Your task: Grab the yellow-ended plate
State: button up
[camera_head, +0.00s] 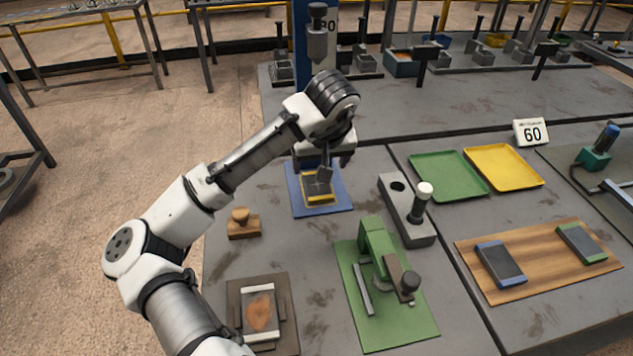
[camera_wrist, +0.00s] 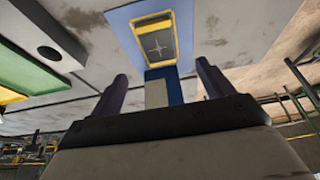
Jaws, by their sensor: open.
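The yellow-ended plate (camera_head: 318,188) is a dark grey rectangle with yellow ends, lying flat on a blue base (camera_head: 338,202). The wrist view shows the plate (camera_wrist: 156,42) face-on, with a pale cross mark in its middle and blue around it. My gripper (camera_head: 323,164) is above the plate in the head view and hides part of its far side. In the wrist view my gripper (camera_wrist: 160,88) has its two dark fingers wide apart, nothing between them, and the plate beyond. The gripper appears apart from the plate.
A grey block with a white-knobbed lever (camera_head: 408,215) stands right of the blue base. A green clamp fixture (camera_head: 385,290) is nearer. A wooden knobbed block (camera_head: 243,224) lies to the left. A blue column (camera_head: 300,45) rises behind. Green (camera_head: 448,174) and yellow trays (camera_head: 503,166) lie right.

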aim_at(318, 184)
jog(key=p+x, duration=0.2)
jog(key=x, duration=0.8)
jog(key=shift+w+d, duration=0.1)
jog(key=shift+c, duration=0.3)
jog(key=c, duration=1.4)
jog(key=shift+c, duration=1.4)
jog(key=shift+r, duration=0.1)
